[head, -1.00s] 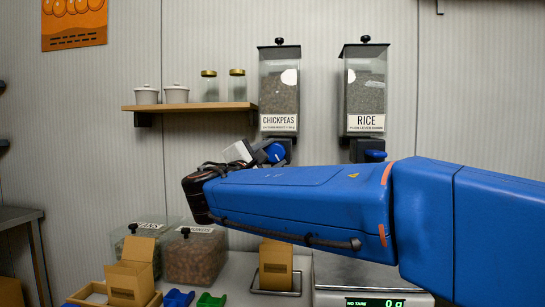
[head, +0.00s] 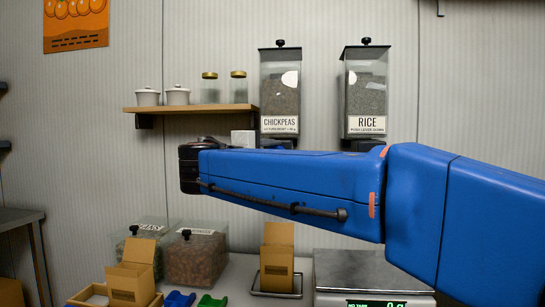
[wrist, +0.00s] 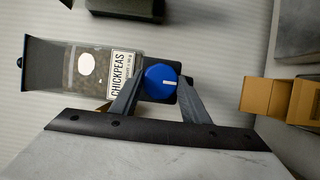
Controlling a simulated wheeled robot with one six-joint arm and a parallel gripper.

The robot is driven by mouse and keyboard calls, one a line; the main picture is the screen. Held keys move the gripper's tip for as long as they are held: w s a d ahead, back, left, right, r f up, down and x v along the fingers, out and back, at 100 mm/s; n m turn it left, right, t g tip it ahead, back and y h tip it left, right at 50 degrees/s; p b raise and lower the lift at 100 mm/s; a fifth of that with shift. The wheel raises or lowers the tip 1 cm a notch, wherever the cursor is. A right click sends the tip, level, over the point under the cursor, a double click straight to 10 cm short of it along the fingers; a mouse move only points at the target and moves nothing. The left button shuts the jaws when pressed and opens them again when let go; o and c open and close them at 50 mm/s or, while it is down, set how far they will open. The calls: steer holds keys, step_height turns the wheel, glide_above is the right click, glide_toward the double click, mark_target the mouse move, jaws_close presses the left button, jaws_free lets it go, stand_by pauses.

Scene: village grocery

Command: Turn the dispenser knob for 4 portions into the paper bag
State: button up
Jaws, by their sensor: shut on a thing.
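The chickpeas dispenser (head: 280,88) hangs on the wall, dark grey contents showing through its clear front. Its blue round knob (wrist: 160,80) has a white line pointing right in the wrist view, where the dispenser lies on its side. My gripper (wrist: 161,84) is shut on the knob, one finger on each side. In the head view my blue arm hides the knob and the fingers. An open brown paper bag (head: 277,268) stands upright in a low metal frame below the dispenser. In the wrist view a brown bag (wrist: 268,97) shows at the right.
The rice dispenser (head: 364,90) hangs to the right. A scale (head: 355,270) with a green display stands on the counter. Another brown bag (head: 131,276), clear bins (head: 196,258), and blue and green scoops (head: 179,299) are at left. A shelf (head: 195,109) holds jars and pots.

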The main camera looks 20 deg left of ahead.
steer(key=shift+f, duration=0.1)
steer(key=o, duration=1.1)
steer(key=shift+c, duration=0.2)
steer(key=s+a, duration=0.2)
steer(key=s, duration=1.5)
steer(key=shift+a, duration=0.35)
